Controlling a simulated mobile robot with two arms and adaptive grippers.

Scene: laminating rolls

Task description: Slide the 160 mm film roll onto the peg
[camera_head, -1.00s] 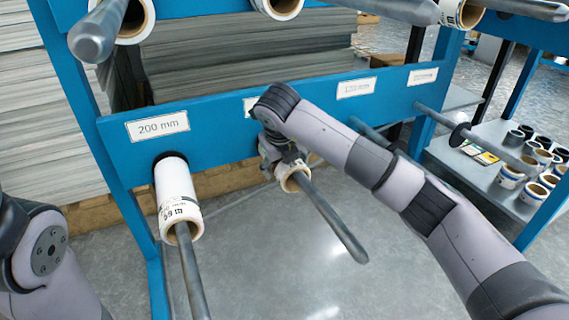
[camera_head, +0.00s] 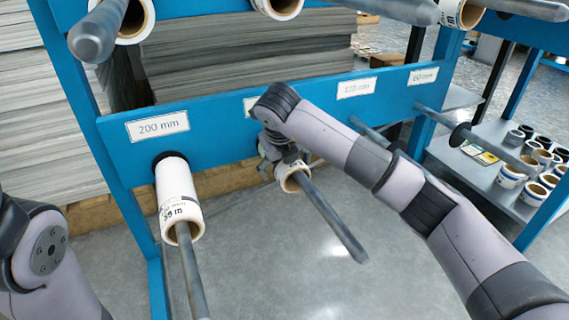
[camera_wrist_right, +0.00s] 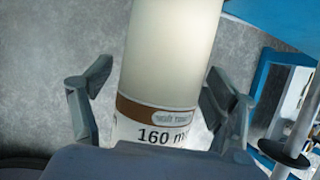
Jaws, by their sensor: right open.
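The 160 mm film roll (camera_head: 292,178) is a short white tube with a tan core, sitting around the grey peg (camera_head: 333,228) in the middle of the lower rail. In the right wrist view it is a large pale cylinder (camera_wrist_right: 172,50) with a brown band and "160 m" print. My right gripper (camera_wrist_right: 157,105) is open, with one finger on each side of the roll and visible gaps. In the head view the right gripper (camera_head: 277,150) is by the rail, behind the roll's front end. My left gripper is out of view; only part of my left arm shows.
A 200 mm roll (camera_head: 176,195) hangs on the peg to the left. The blue rail (camera_head: 220,127) carries size labels; the label above the middle peg is mostly hidden by my right arm. More rolls hang above. Several short rolls (camera_head: 510,177) stand on a shelf at right.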

